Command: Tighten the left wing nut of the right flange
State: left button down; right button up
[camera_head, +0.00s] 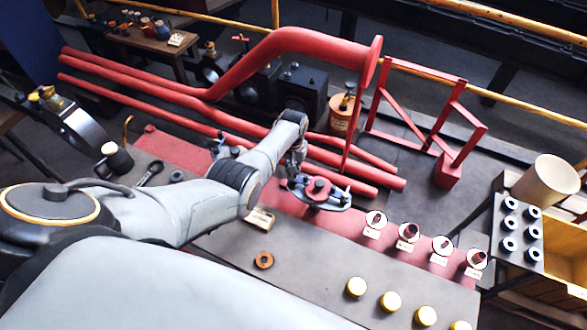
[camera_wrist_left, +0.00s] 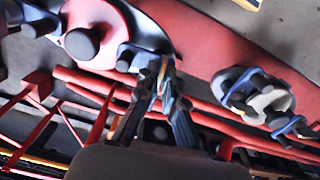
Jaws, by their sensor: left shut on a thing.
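The right flange (camera_head: 318,187) is a round plate with a red disc and dark knob at its centre. It also shows at the upper left of the left wrist view (camera_wrist_left: 100,38), turned round. My left gripper (camera_head: 294,172) comes down at its left side. In the left wrist view the fingers (camera_wrist_left: 158,80) are shut on the blue left wing nut (camera_wrist_left: 130,56), which they partly cover. The blue right wing nut (camera_head: 346,192) is free. My right gripper is not in view.
Another flange with blue wing nuts (camera_wrist_left: 258,98) stands on the red strip. Long red pipes (camera_head: 160,95) run behind. Several labelled parts (camera_head: 408,235) and yellow-capped pieces (camera_head: 390,301) stand at the right of the bench. A brown ring (camera_head: 264,260) lies in front.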

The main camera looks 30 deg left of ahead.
pick_arm(q)
jog(key=shift+r+m, duration=0.1)
jog(key=shift+m, duration=0.5)
jog(key=shift+w, duration=0.1)
jog(key=c, duration=1.5)
grip_release()
notch_tip(320, 180, up, 12)
